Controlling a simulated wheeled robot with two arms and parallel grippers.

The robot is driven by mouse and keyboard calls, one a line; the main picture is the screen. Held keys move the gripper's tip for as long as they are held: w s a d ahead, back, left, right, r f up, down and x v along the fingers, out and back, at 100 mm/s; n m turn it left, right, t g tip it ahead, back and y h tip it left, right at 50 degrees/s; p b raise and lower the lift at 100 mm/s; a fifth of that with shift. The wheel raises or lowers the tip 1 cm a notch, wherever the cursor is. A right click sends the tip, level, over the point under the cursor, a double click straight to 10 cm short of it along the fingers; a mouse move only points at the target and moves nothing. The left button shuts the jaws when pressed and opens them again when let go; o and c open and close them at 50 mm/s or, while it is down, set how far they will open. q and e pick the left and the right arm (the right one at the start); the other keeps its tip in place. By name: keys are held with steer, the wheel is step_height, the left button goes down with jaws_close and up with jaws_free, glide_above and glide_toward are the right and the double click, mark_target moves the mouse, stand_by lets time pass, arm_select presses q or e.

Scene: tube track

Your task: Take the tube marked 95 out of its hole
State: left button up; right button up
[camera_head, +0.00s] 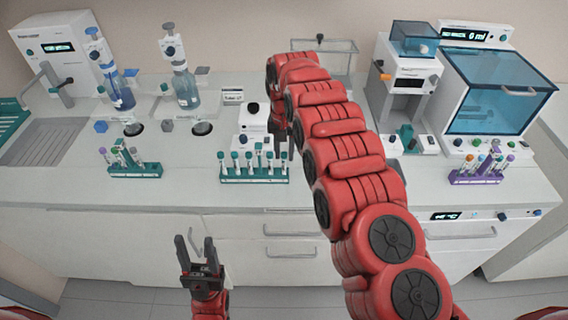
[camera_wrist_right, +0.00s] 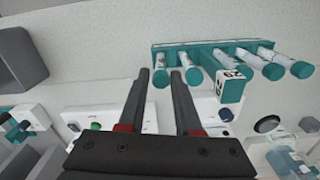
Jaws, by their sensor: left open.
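A teal rack (camera_head: 255,180) with several teal-capped tubes stands near the front of the bench in the head view. The rack also shows across the top of the right wrist view (camera_wrist_right: 215,44), its tubes hanging downward in that picture. My left gripper (camera_head: 195,241) is open and empty before the bench.
Another teal rack (camera_head: 140,170) stands left, and a purple rack (camera_head: 476,178) stands right. A small white device (camera_head: 254,120) stands behind the middle rack. Blue bottles and white instruments line the back. Drawers (camera_head: 290,245) front the bench.

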mark_target(284, 162)
steer(key=shift+f+p, duration=0.35)
steer(key=shift+p, duration=0.05)
step_height(284, 162, down, 3)
steer(key=shift+p, duration=0.6)
steer(key=shift+f, duration=0.4)
jaws_close()
steer(key=shift+r, duration=0.15)
